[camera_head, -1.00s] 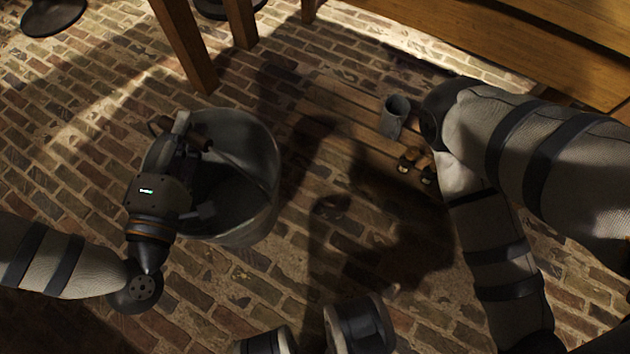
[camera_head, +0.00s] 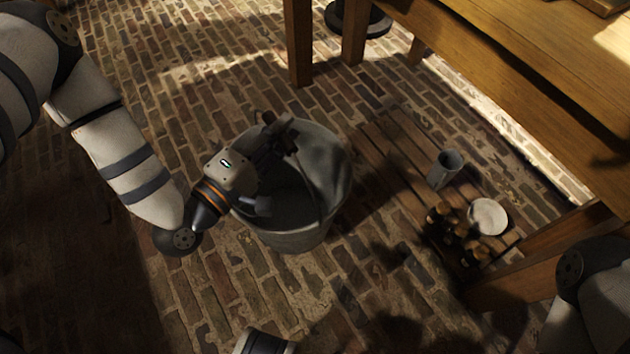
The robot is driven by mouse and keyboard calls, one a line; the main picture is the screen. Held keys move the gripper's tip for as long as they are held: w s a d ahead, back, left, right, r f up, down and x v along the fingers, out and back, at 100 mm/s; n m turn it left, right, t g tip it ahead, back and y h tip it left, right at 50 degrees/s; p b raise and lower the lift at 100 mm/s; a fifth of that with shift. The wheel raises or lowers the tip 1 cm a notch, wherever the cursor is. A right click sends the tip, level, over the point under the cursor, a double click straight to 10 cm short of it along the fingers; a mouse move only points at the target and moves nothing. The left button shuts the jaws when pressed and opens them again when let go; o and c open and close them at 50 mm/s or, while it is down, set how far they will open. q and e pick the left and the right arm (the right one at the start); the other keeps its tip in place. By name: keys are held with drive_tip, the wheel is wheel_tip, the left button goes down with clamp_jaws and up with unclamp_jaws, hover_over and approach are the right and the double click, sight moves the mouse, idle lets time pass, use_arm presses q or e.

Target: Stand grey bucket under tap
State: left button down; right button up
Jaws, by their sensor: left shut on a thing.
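The grey bucket (camera_head: 305,240) is open-topped and stands out near the middle of the head view, over the brick floor. My left gripper (camera_head: 277,150) reaches over its left side and is shut on it, with a thin handle line crossing the opening. Whether the jaws grip the handle or the rim is hard to tell, and so is whether the bottom touches the floor. No tap shows. My right arm is only partly in view at the lower right edge, and its gripper is out of sight.
A slatted wooden board (camera_head: 392,150) lies right of the bucket, with a grey cup (camera_head: 444,170), a white round dish (camera_head: 488,216) and several small dark bottles (camera_head: 445,225). A wooden table (camera_head: 500,75) fills the upper right; its legs (camera_head: 298,45) stand behind. Brick floor is open at left.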

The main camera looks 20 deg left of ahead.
use_arm(q)
drive_tip(key=b, duration=0.3)
hover_over(314, 131)
drive_tip(key=s, duration=0.3)
wheel_tip(314, 131, down, 4)
drive_tip(key=w+f+b, duration=0.1)
drive_tip(key=f, duration=0.1)
drive_tip(key=w+f+b, duration=0.1)
drive_tip(key=w+f, duration=0.1)
drive_tip(key=shift+b, duration=0.35)
drive_tip(key=shift+w+d+f+b, duration=0.1)
drive_tip(key=shift+w+f+b, duration=0.2)
drive_tip(key=shift+f, duration=0.45)
drive_tip(key=shift+w+f+b, duration=0.2)
drive_tip(key=shift+f+b, duration=0.2)
drive_tip(key=shift+f, duration=0.3)
drive_tip(key=shift+w+d+f+b, duration=0.1)
drive_tip(key=shift+w+f+b, duration=0.2)
drive_tip(key=shift+f, duration=0.45)
use_arm(e)
wheel_tip(314, 131, down, 6)
drive_tip(key=s+g, duration=0.1)
drive_tip(key=s, duration=0.1)
drive_tip(key=shift+s+g, duration=0.3)
drive_tip(key=shift+s, duration=0.1)
use_arm(q)
drive_tip(key=shift+f, duration=0.1)
use_arm(e)
drive_tip(key=shift+a+f, duration=0.1)
